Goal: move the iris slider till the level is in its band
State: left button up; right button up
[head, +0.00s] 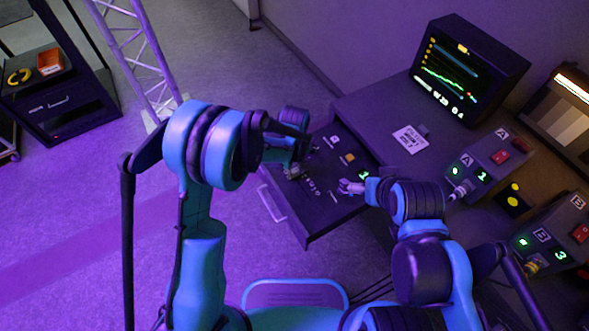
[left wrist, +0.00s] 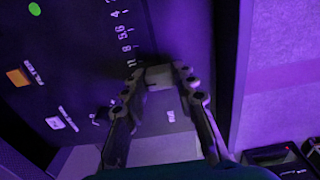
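The pull-out control panel (head: 320,215) lies below my arms in the head view, and its dark face (left wrist: 60,75) with a white number scale fills the left wrist view. At the end of that scale a grey block, which looks like the iris slider's knob (left wrist: 158,77), sits between my left gripper's fingertips (left wrist: 160,72). Both fingertips appear to touch its sides. In the head view my left gripper (head: 292,172) is over the panel and partly hides the slider. My right gripper (head: 350,187) is at the panel's right side; its finger gap is too small to judge.
A monitor (head: 462,75) shows coloured traces, too small to read a band. Boxes A (head: 490,160) and B (head: 552,240) with green digits stand at right. A truss (head: 140,50) and a dark cart (head: 60,90) are at left. The floor at left is clear.

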aim_at(296, 173)
pick_arm(q)
grip_shut()
jog(key=shift+s+d, duration=0.25)
jog(key=shift+s, duration=0.2)
jog(key=o, duration=0.8)
grip_release()
notch_tip(296, 173, up, 12)
